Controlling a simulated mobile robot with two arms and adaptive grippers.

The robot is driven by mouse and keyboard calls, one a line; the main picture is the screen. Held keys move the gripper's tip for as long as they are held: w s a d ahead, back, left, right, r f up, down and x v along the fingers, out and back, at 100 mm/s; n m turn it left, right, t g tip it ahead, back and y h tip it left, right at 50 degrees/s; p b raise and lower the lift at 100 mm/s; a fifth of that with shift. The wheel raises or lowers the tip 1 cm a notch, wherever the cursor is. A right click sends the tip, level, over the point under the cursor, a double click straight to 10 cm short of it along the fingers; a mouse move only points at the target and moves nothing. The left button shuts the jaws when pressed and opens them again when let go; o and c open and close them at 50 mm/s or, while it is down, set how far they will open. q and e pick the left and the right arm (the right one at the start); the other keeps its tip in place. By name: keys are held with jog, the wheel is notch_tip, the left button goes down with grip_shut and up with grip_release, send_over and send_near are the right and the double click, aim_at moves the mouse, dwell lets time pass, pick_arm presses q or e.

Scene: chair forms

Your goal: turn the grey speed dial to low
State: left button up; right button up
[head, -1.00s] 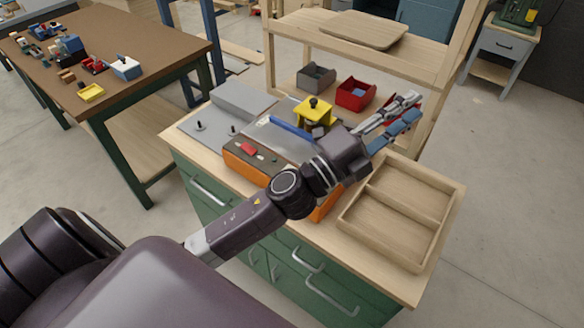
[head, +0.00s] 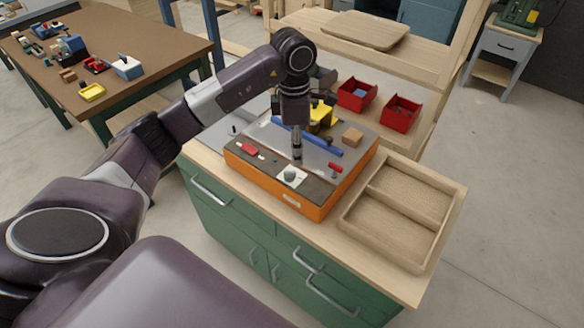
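The grey speed dial (head: 291,174) sits on a pale square plate on the front part of the orange machine's dark top. The orange machine (head: 287,193) stands on the wooden worktop. My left gripper (head: 297,158) points down just behind the dial, its fingertips close to it. I cannot tell whether they touch it. The fingers look close together, but I cannot tell whether they are shut. The dial's pointer and markings are too small to read. My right gripper is not in view.
A red switch (head: 249,149) lies left of the dial and a small red knob (head: 335,168) right of it. A blue bar (head: 322,145) and a wood block (head: 352,136) are behind. A wooden tray (head: 432,254) stands at right. Red bins (head: 401,113) stand behind.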

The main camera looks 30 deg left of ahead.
aim_at(292, 172)
pick_arm(q)
jog(key=shift+s+a+r+y, duration=0.1)
jog(key=shift+a+y, duration=0.2)
jog(key=shift+a, duration=0.35)
jog(key=shift+f, duration=0.3)
notch_tip(292, 172, down, 6)
jog(key=shift+f+p, duration=0.1)
jog(key=shift+p, duration=1)
jog(key=shift+f, duration=0.45)
jog(key=shift+c, duration=0.4)
grip_shut()
